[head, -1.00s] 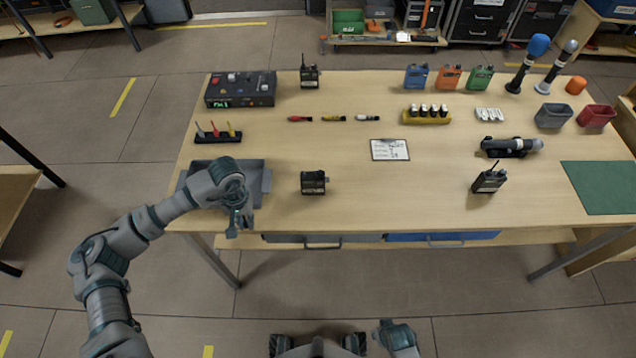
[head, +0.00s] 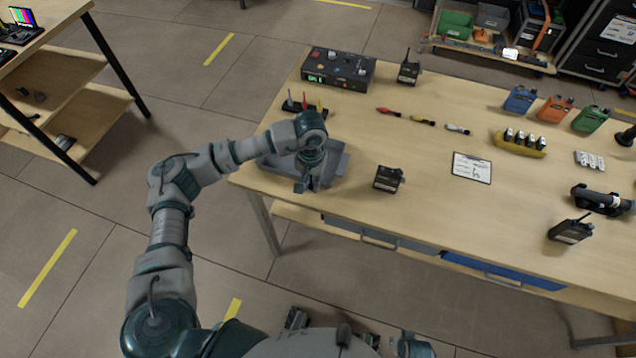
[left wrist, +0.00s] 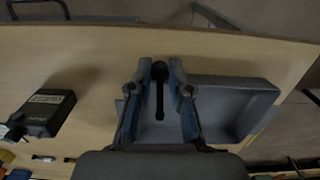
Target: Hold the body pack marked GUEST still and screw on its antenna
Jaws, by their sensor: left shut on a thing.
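My left gripper (head: 307,186) is over the front part of the grey tray (head: 338,166). In the left wrist view its two fingers (left wrist: 160,78) are closed around a thin black antenna (left wrist: 159,92) with a thicker knob at one end. A black body pack (head: 388,179) without a visible antenna lies on the table, right of the tray and apart from the gripper. It also shows in the left wrist view (left wrist: 42,114); its label is too small to read. Two other black packs with antennas stand at the back (head: 409,70) and at the right (head: 571,230).
A mixer box (head: 340,68) and a holder with coloured pens (head: 304,105) stand behind the tray. Coloured markers, a clipboard (head: 472,168) and a yellow battery holder (head: 520,145) lie further right. The table around the pack without antenna is clear.

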